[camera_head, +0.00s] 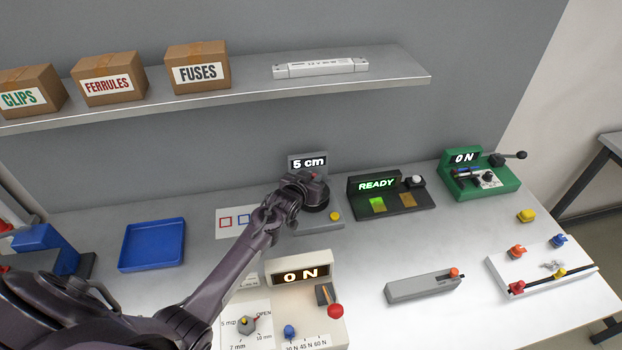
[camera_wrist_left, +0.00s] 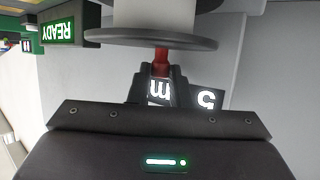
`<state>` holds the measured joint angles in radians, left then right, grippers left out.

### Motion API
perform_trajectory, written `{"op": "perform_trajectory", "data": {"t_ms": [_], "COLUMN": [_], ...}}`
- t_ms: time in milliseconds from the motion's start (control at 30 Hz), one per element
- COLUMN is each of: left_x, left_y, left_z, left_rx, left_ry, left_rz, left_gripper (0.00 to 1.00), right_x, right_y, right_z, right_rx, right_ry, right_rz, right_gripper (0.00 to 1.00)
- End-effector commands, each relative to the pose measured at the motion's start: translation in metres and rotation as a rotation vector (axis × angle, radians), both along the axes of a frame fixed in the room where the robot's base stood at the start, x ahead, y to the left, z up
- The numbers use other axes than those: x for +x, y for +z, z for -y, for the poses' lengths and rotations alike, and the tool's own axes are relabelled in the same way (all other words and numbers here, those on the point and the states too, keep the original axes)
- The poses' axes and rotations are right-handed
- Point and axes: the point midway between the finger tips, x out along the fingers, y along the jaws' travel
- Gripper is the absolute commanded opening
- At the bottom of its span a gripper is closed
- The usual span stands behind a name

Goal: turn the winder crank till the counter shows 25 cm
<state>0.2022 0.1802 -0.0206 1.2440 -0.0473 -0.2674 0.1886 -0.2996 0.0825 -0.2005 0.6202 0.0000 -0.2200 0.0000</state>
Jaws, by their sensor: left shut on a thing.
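The winder (camera_head: 320,226) stands at the back middle of the table, and its counter (camera_head: 307,163) reads 5 cm. My left gripper (camera_head: 312,180) reaches over it and hides much of its spool and crank in the head view. In the left wrist view the gripper (camera_wrist_left: 160,78) is shut on the red crank knob (camera_wrist_left: 161,55), just under the rim of the spool (camera_wrist_left: 155,40). The counter's digits (camera_wrist_left: 207,98) show upside down behind the fingers. My right gripper is not in view.
A black READY tester (camera_head: 405,206) stands right of the winder, with a green ON device (camera_head: 505,180) beyond it. A white ON unit (camera_head: 325,262) stands in front, below my left arm. A blue tray (camera_head: 124,247) lies left. A shelf (camera_head: 400,85) with boxes hangs above.

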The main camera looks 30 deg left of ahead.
Motion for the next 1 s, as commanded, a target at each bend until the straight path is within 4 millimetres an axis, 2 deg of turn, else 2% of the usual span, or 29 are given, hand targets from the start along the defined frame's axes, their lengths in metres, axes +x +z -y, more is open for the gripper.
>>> {"op": "perform_trajectory", "data": {"t_ms": [500,533,667,700,1000], "left_x": [0.0022,0.0022,0.0018,0.0016,0.0006], "left_y": [0.0036,0.0037,0.0029,0.0025,0.0003], "left_z": [-0.0012,-0.0011,-0.0007,-0.0006,-0.0010], "left_rx": [0.000,0.000,0.000,0.000,0.000], "left_ry": [-0.016,-0.016,-0.016,-0.016,-0.015], "left_rz": [0.008,0.008,0.006,0.005,0.001], "left_gripper": [0.00,0.20,0.37,0.39,0.39], "right_x": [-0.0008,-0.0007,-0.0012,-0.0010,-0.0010], "right_y": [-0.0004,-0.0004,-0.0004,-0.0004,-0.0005], "right_z": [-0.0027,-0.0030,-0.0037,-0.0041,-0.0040], "right_rx": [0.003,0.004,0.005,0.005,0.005], "right_ry": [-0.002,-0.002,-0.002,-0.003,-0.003], "right_rz": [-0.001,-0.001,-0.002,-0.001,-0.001], "right_gripper": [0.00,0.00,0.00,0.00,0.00]}}
